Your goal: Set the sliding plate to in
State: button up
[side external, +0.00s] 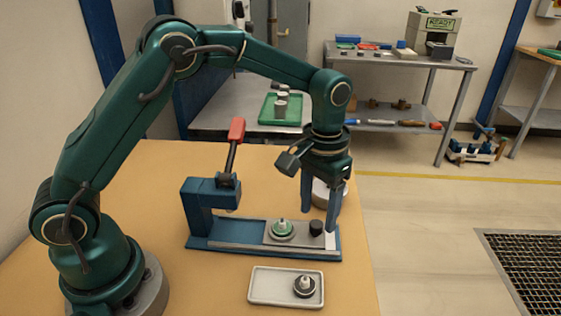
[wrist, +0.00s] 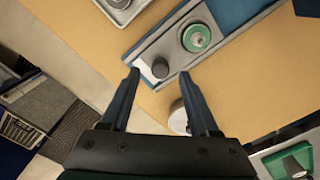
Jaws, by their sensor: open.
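The sliding plate (side external: 298,240) is a light metal plate on the blue base (side external: 215,245) of a bench press, at the right end, out from under the press head. It carries a green round part with a metal stub (side external: 282,228) and a black knob (side external: 316,228) near its outer end. The wrist view shows the plate (wrist: 147,73), the green part (wrist: 196,38) and the knob (wrist: 160,68). My gripper (side external: 319,211) is open just above the knob. In the wrist view the knob appears between and slightly beyond the fingertips (wrist: 158,74); contact cannot be told.
The press has a raised red-handled lever (side external: 236,130). A white tray (side external: 258,299) with a black-and-metal part (side external: 304,286) lies in front. A pale round object (side external: 321,194) stands behind my gripper. The table edge is close on the right; its front left is clear.

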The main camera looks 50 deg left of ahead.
jog(key=shift+f, duration=1.2)
jog(key=shift+c, duration=0.4)
grip_shut()
jog(key=shift+r, duration=0.1)
